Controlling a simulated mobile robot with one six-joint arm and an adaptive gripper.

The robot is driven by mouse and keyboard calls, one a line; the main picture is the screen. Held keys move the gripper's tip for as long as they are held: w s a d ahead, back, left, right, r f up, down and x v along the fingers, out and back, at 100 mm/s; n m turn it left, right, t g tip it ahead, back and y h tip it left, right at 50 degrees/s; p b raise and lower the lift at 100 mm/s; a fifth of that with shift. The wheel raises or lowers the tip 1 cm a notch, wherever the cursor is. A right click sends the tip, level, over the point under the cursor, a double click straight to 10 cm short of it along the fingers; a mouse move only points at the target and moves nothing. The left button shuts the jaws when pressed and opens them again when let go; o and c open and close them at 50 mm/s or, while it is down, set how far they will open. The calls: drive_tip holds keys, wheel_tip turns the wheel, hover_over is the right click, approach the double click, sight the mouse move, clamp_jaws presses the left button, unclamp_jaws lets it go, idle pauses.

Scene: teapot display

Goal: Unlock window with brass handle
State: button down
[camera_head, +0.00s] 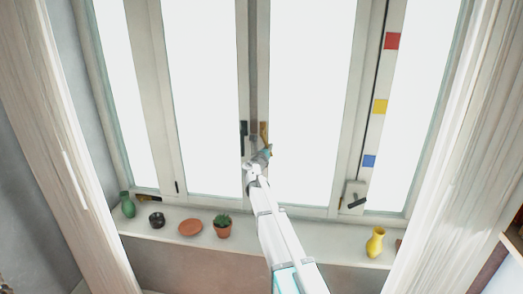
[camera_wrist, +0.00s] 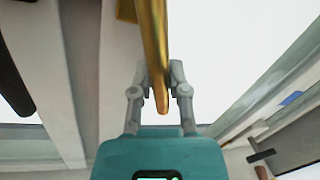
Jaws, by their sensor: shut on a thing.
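The brass handle (camera_head: 263,129) is on the middle frame of the window, right of a dark handle (camera_head: 243,136). In the wrist view the brass handle (camera_wrist: 154,45) hangs down from the top, and its tip lies between my fingers. My gripper (camera_head: 262,154) is at the lower end of the brass handle. In the wrist view my gripper (camera_wrist: 159,72) is shut on it, one finger on each side. The dark handle (camera_wrist: 12,75) shows at the left edge there. The brass handle's upper mount is mostly cut off in the wrist view.
On the sill (camera_head: 270,233) stand a green vase (camera_head: 127,205), a black bowl (camera_head: 157,220), a terracotta dish (camera_head: 190,227), a potted plant (camera_head: 222,230) and a yellow vase (camera_head: 376,243). A black lever (camera_head: 356,201) is at the lower right. Curtains flank the window.

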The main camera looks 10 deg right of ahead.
sight(279, 130)
drive_tip(key=n, duration=0.1)
drive_tip(key=d+r+n, duration=0.1)
drive_tip(key=n, duration=0.2)
drive_tip(key=shift+s+d+r+t, duration=0.15)
drive_tip(key=shift+s+d+t, duration=0.15)
drive_tip(key=shift+t, duration=0.1)
drive_tip(key=n, duration=0.1)
drive_tip(key=d+r+n+p, duration=0.1)
drive_tip(key=n, duration=0.1)
drive_tip(key=n+t+y, duration=0.1)
drive_tip(key=shift+s+d+r, duration=0.2)
drive_tip(key=shift+s+r, duration=0.05)
drive_tip(key=shift+r, duration=0.1)
drive_tip(key=n, duration=0.1)
drive_tip(key=r+n+p, duration=0.1)
drive_tip(key=n, duration=0.1)
drive_tip(key=r+n+p, duration=0.1)
drive_tip(key=shift+s+d+n+t+y, duration=0.15)
drive_tip(key=shift+d+n+t+y, duration=0.15)
drive_tip(key=shift+d+y, duration=0.1)
drive_tip(key=shift+r+n+y+p, duration=0.25)
drive_tip(key=shift+r+n+p, duration=0.1)
drive_tip(key=shift+n, duration=0.45)
drive_tip(key=shift+r+n+y+p, duration=0.2)
drive_tip(key=shift+r+n+y, duration=0.1)
drive_tip(key=shift+n, duration=0.5)
drive_tip(key=c, duration=0.6)
unclamp_jaws()
drive_tip(key=shift+s, duration=0.1)
drive_tip(key=shift+h, duration=0.25)
